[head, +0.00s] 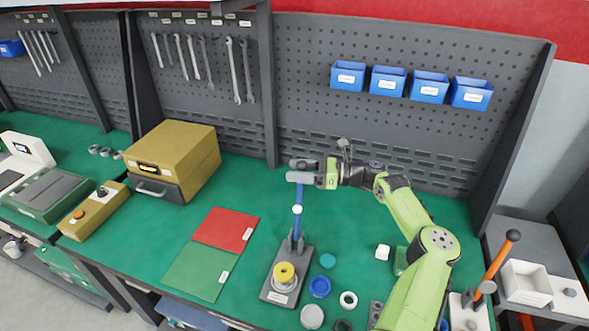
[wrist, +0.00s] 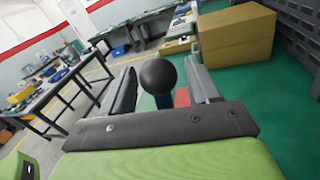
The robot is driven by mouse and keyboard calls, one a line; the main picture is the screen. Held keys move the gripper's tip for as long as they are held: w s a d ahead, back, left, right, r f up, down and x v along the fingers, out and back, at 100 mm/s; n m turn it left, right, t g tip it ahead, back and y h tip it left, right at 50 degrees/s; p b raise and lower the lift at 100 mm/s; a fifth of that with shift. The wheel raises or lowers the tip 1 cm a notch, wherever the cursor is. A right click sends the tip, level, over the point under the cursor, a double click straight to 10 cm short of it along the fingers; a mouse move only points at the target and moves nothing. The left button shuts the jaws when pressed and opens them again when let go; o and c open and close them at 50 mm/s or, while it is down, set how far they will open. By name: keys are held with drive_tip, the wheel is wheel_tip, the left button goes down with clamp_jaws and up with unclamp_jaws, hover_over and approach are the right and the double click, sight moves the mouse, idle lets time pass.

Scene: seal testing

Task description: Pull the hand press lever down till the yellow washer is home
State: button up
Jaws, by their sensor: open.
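The hand press (head: 270,291) stands on the green bench, with a dark base plate and a blue lever (head: 299,195) standing nearly upright. The yellow washer (head: 284,270) sits on a pale round seat at the front of the press. My gripper (head: 300,170) is at the lever's top, its fingers pointing left in the head view. In the wrist view, a black ball knob (wrist: 158,76) shows between the two open fingers, with a little blue lever below it. The fingers hide the knob in the head view. I cannot tell whether either finger touches it.
A red and green mat (head: 209,262) lies left of the press. A blue ring (head: 320,286) and several small round parts lie close on its right. A brown box (head: 176,160) stands at the back left. An orange-handled lever (head: 500,260) stands at the far right.

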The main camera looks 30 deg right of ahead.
drive_tip(key=shift+w+a, duration=0.45)
clamp_jaws()
drive_tip(key=shift+s, duration=0.15)
